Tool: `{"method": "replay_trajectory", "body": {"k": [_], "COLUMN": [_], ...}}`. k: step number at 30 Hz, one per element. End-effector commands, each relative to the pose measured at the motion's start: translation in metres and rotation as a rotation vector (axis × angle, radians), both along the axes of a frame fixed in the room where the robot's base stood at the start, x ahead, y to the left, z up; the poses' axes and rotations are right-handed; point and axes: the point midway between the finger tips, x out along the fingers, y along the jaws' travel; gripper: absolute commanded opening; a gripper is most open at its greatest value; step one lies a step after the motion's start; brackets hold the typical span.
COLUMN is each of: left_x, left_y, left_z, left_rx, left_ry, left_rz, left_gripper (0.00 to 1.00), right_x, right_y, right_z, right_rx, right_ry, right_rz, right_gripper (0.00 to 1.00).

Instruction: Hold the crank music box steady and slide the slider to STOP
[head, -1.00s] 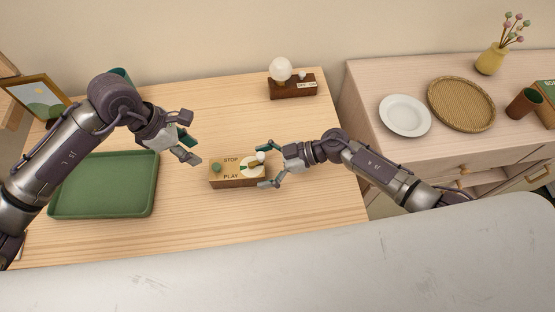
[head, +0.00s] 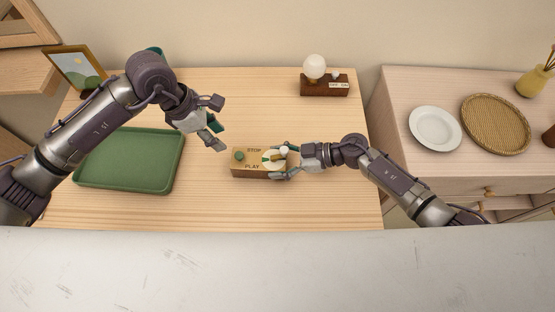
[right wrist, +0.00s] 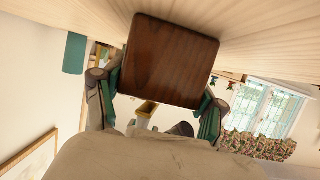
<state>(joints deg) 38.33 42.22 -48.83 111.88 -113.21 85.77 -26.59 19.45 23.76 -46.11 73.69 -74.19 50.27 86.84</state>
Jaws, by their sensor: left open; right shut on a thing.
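The crank music box (head: 259,173) is a small wooden box on the light wood table, with STOP and PLAY lettered on its top. A green knob (head: 239,156), which looks like the slider, sits at the left between the two words. A white dial with a crank (head: 274,157) is on the right part of the top. My right gripper (head: 286,161) is shut on the box's right end; the right wrist view shows the dark box end (right wrist: 170,60) between its fingers. My left gripper (head: 217,130) is open and empty, above and to the left of the box.
A green tray (head: 128,188) lies at the left of the table. A lamp on a wooden base (head: 323,85) stands at the back right. A framed picture (head: 75,70) stands at the back left. A white plate (head: 435,128) and woven tray (head: 495,124) lie on the cabinet at right.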

Motion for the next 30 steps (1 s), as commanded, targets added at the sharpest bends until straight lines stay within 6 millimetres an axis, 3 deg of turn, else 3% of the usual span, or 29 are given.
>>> {"method": "replay_trajectory", "body": {"k": [1, 7, 11, 14, 20, 25, 30], "left_x": [0.000, -0.005, -0.028, -0.058, -0.106, -0.119, -0.117], "left_y": [0.000, -0.002, -0.010, -0.021, -0.035, -0.021, 0.016], "left_z": [0.000, -0.003, -0.017, -0.029, -0.034, -0.034, -0.047], "left_rx": [0.000, -0.018, -0.122, -0.272, -0.642, -0.917, -1.115], "left_ry": [0.000, 0.022, 0.124, 0.269, 0.581, 0.796, 0.945], "left_rz": [0.000, 0.003, 0.026, 0.080, 0.313, 0.618, 0.974], "left_gripper": [0.32, 0.00, 0.00, 0.00, 0.00, 0.00, 0.00], "right_x": [0.000, 0.000, 0.000, 0.000, 0.000, 0.000, 0.000], "right_y": [0.000, 0.000, 0.000, 0.000, 0.000, 0.000, 0.000], "right_z": [0.000, 0.000, 0.000, 0.000, 0.000, 0.000, 0.000], "right_rx": [0.000, 0.000, 0.000, 0.000, -0.001, -0.001, -0.001], "right_ry": [0.000, 0.000, 0.000, 0.000, 0.001, 0.000, 0.000], "right_rz": [0.000, 0.000, 0.000, -0.001, -0.001, -0.001, -0.001], "right_gripper": [0.19, 0.19, 0.19, 0.19, 0.19, 0.19, 0.19]}}
